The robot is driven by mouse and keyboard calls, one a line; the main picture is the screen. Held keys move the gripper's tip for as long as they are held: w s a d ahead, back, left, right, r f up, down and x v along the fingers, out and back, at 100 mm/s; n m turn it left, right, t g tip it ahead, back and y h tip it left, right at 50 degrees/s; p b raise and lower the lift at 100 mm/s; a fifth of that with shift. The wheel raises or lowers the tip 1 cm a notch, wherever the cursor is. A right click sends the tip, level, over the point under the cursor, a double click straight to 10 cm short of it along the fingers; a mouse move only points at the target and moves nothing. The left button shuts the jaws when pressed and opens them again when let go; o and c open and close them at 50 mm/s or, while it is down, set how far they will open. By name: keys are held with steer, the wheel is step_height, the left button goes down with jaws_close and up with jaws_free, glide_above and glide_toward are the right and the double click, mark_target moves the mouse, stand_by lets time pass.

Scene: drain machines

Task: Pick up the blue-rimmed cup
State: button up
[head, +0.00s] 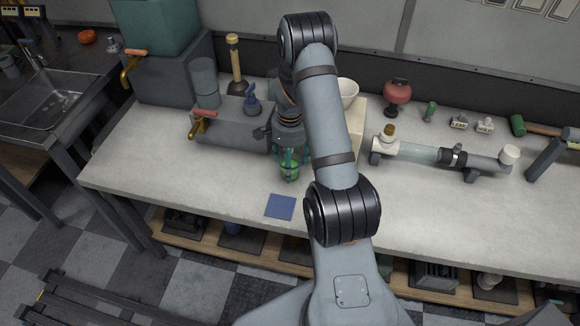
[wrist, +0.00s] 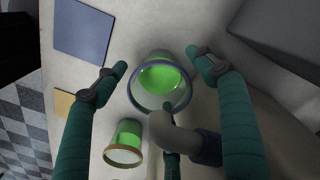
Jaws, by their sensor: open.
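The blue-rimmed cup (wrist: 161,80), clear with green liquid inside, shows in the wrist view between the spread teal fingers of my gripper (wrist: 158,62). The fingers appear apart from its sides; contact is not clear. In the head view a small green cup (head: 290,171) stands on the bench beneath my gripper (head: 290,153); its rim colour is too small to tell there. A second cup with a gold rim (wrist: 124,145) and green liquid stands below left in the wrist view, outside the fingers.
A blue square (head: 280,207) lies in front of the cup; a tan square (wrist: 64,105) shows in the wrist view. A grey spout (wrist: 178,133) overlaps the near rim in the wrist view. A grey tank with an orange-handled tap (head: 202,122) stands left of my gripper.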

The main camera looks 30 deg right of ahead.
steer(key=c, duration=0.3)
steer(key=c, duration=1.1)
